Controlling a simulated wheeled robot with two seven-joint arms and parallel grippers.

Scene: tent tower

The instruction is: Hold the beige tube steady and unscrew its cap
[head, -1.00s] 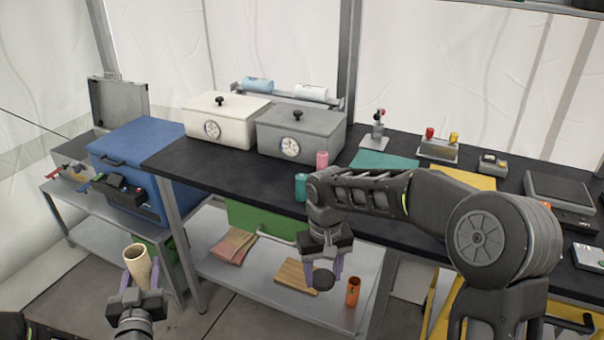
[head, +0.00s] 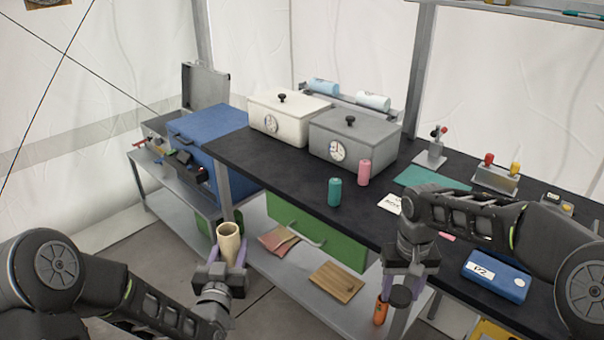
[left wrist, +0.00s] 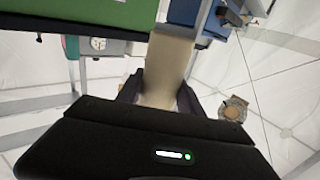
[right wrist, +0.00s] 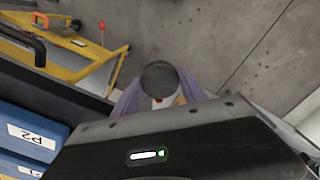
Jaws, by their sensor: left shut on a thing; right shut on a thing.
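The beige tube (head: 229,246) stands upright in my left gripper (head: 227,258), its open mouth facing up with no cap on it. The left wrist view shows the tube (left wrist: 167,70) between the purple fingers. My right gripper (head: 402,287) is shut on a dark round cap (head: 400,297), which is well to the right of the tube and apart from it. The right wrist view shows the cap (right wrist: 160,78) between the fingers.
An orange tube (head: 380,312) stands near the right gripper in the picture. The black bench (head: 275,168) carries a teal can (head: 335,192), a pink can (head: 364,172) and a blue case (head: 496,276). A wooden board (head: 337,283) lies on the lower shelf.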

